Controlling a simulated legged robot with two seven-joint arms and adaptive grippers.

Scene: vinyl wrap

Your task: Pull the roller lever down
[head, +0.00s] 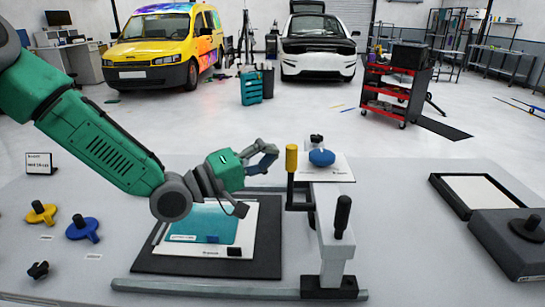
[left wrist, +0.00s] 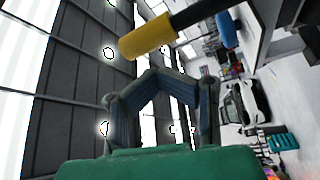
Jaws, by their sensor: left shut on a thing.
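The roller lever is an upright yellow grip (head: 291,158) on a black rod, beside the grey frame (head: 332,235) on the table. My left gripper (head: 272,155) is just left of the grip at about its height. In the left wrist view the yellow grip (left wrist: 148,40) lies beyond and above the fingertips (left wrist: 175,80). The fingers are drawn together in an arch, and I see nothing between them. A gap shows between the grip and the fingers in both views. My right gripper is not in view.
A black board (head: 265,255) with a teal sheet (head: 195,222) lies under my left arm. A black upright handle (head: 342,215) rises from the frame. A blue knob (head: 321,158) sits behind it. A flat tray (head: 482,195) and dark box (head: 505,245) are at right.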

